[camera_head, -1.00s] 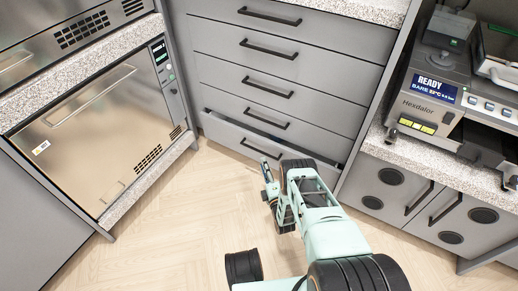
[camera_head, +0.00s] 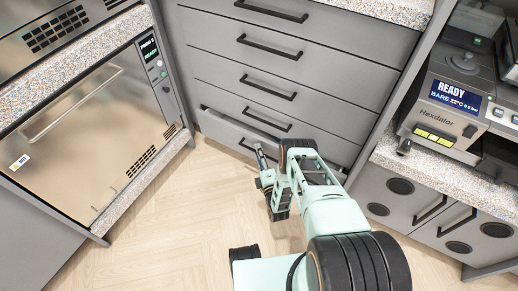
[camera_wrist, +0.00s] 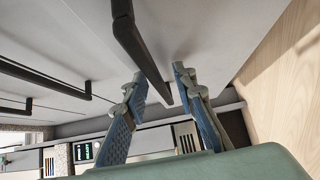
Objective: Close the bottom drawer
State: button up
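The bottom drawer (camera_head: 218,130) is grey and stands slightly open, with a narrow gap along its top edge in the head view. Its black bar handle (camera_head: 246,148) is partly hidden behind my gripper (camera_head: 261,158), which is at the drawer front. In the wrist view, my gripper (camera_wrist: 158,73) has its two blue-grey fingers apart. A black handle bar (camera_wrist: 143,50) runs between or just beyond the fingertips. Contact with the bar cannot be made out.
Several shut drawers (camera_head: 270,50) are stacked above. A steel autoclave (camera_head: 85,130) stands at the left. A counter with a Hexdalor device (camera_head: 440,125) and cabinet doors (camera_head: 400,190) is at the right. The wooden floor (camera_head: 150,220) in front is clear.

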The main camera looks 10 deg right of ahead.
aim_at(264, 147)
jog(key=shift+c, duration=0.5)
grip_shut()
jog(key=w+d, duration=0.2)
jog(key=w, duration=0.1)
jog(key=shift+w+d, duration=0.15)
jog(key=shift+d, duration=0.05)
jog(key=shift+o, duration=0.5)
grip_release()
